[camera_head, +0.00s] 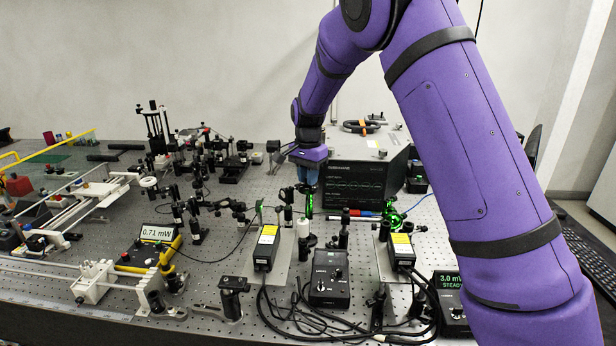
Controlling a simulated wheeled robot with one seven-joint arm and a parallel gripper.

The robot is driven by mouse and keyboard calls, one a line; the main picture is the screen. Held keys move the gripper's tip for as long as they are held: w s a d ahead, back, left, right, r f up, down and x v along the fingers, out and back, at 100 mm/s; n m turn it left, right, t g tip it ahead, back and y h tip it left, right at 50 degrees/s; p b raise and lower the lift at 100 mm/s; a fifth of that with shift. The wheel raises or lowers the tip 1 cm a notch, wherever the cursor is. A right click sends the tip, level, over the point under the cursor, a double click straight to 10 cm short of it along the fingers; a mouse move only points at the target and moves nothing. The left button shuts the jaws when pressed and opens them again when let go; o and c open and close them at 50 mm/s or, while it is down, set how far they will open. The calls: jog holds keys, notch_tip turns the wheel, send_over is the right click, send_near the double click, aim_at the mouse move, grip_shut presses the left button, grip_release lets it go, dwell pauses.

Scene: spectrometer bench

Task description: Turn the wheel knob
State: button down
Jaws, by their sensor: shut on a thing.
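My purple arm reaches down from the upper right to the middle of the optical bench. My gripper (308,187) points down, just in front of the left side of the dark instrument box. It is shut on a small part at the top of a post-mounted optic, at the place of the wheel knob. The knob is mostly hidden by the fingers and too small to make out. A bright green lit part (309,205) shows directly below the fingertips. A second green lit optic (394,218) stands apart to the right.
The dark instrument box (362,185) stands close behind my gripper. Posts and a white cylinder (303,228) crowd the space below it. Yellow-labelled modules (266,248), a black controller (329,280) and loose cables lie in front. A meter reads 0.71 mW (157,233) at left.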

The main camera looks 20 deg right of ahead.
jog(key=c, duration=1)
grip_release()
jog(key=shift+c, duration=0.2)
notch_tip(320, 180, up, 11)
jog(key=shift+f, duration=0.1)
